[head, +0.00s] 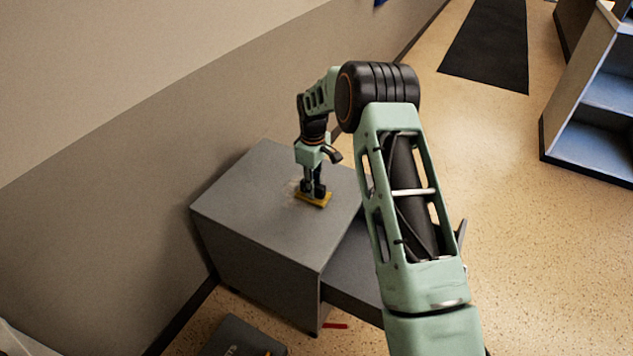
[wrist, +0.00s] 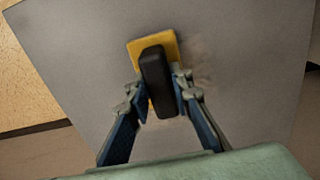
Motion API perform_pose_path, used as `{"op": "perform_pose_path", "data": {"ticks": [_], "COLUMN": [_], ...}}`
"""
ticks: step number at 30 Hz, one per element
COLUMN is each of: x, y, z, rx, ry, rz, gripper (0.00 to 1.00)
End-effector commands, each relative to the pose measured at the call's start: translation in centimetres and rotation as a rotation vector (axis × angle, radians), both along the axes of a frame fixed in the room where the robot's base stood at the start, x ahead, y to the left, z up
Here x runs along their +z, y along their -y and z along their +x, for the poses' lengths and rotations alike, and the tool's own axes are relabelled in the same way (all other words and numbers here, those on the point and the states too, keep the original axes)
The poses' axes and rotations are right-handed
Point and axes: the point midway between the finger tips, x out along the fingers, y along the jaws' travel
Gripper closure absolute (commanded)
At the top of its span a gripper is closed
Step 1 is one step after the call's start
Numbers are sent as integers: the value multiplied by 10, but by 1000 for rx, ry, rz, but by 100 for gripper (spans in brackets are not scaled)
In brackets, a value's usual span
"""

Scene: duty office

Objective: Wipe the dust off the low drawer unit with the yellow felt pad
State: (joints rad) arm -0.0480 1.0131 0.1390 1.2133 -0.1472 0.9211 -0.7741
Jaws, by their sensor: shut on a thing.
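The low drawer unit (head: 255,225) is grey and stands against the wall; its flat top (wrist: 85,50) fills most of the wrist view. My gripper (head: 315,190) is over the top, shut on the black grip of the yellow felt pad (head: 312,201). In the wrist view the pad (wrist: 135,50) lies flat at the top surface, with the black grip between my fingers (wrist: 158,95). A faint brownish dust patch (wrist: 200,62) shows just right of the pad in the wrist view. In the head view some dust (head: 292,186) shows left of the pad. The pad hides what lies under it.
A drawer (head: 352,270) appears pulled out at the unit's front right. A dark box (head: 240,338) and a red item (head: 335,325) are on the floor in front. A blue-grey shelf (head: 590,110) stands at right. A dark mat (head: 487,45) lies behind on open floor.

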Motion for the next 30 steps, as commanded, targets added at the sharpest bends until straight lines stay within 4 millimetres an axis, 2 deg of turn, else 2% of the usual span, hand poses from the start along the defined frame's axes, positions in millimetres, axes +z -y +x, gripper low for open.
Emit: {"op": "perform_pose_path", "data": {"ticks": [12,21,30], "x": [-2,-1,1], "y": [-17,-23,-37], "z": [-27,-36,-57], "rx": [3,2,3], "ry": [-12,-9,-9], "rz": [1,0,0], "gripper": [100,100,100]}}
